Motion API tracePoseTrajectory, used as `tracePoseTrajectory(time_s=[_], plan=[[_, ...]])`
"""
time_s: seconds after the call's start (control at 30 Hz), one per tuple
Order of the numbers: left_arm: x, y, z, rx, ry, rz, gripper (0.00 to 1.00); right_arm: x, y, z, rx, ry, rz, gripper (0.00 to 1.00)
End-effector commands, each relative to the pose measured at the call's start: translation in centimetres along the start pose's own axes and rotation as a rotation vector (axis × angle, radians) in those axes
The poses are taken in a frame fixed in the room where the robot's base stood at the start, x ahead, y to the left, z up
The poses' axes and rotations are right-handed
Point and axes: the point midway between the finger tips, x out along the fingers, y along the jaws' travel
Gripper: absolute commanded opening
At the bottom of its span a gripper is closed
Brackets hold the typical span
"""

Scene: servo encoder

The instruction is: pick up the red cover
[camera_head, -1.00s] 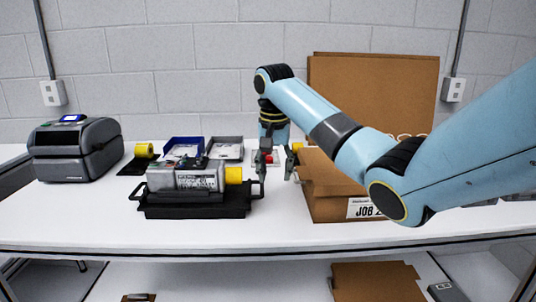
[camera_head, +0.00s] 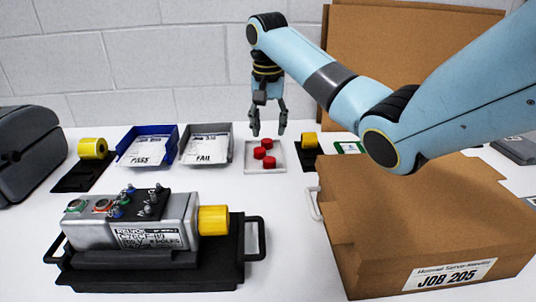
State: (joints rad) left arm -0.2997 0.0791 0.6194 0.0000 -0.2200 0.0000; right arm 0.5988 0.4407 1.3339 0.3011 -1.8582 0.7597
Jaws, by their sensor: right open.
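Several red covers (camera_head: 268,162) sit together on a small white tray (camera_head: 279,166) near the middle of the table. My right gripper (camera_head: 268,130) hangs above the tray's back edge, pointing down, with its two fingers apart and nothing between them. Its fingertips are apart from the covers, which lie below and slightly in front. My left gripper is out of view.
A servo encoder (camera_head: 150,222) with a yellow cap rests in a black handled cradle (camera_head: 170,270) at front left. A blue PASS bin (camera_head: 146,147) and a grey FAIL bin (camera_head: 207,146) stand behind it. Yellow rolls (camera_head: 92,148) flank the bins and tray.

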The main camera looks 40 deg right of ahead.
Motion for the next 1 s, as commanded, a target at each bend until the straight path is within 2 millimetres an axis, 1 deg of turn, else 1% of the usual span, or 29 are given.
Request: tracePoseTrajectory(time_s=[0.03,0.2,0.47,0.6,0.7,0.8,1.0], plan=[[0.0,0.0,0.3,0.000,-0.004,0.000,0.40,0.9,0.1,0.1,0.000,-0.005,0.003,0.44],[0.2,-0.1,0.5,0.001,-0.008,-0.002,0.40,3.8,0.0,0.1,0.000,-0.004,0.003,0.44],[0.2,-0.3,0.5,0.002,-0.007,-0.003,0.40,6.2,0.0,0.0,0.001,-0.004,0.002,0.44],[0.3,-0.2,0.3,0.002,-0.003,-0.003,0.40,8.5,-0.1,-0.1,0.000,-0.004,0.003,0.44],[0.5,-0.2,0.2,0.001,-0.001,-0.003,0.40,9.8,-0.1,-0.1,0.000,-0.002,0.002,0.44],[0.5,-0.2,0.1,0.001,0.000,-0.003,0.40,10.3,-0.1,-0.1,-0.001,-0.001,0.001,0.44],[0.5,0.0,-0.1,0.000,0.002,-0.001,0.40,10.4,-0.1,-0.2,-0.001,0.000,0.001,0.44]])
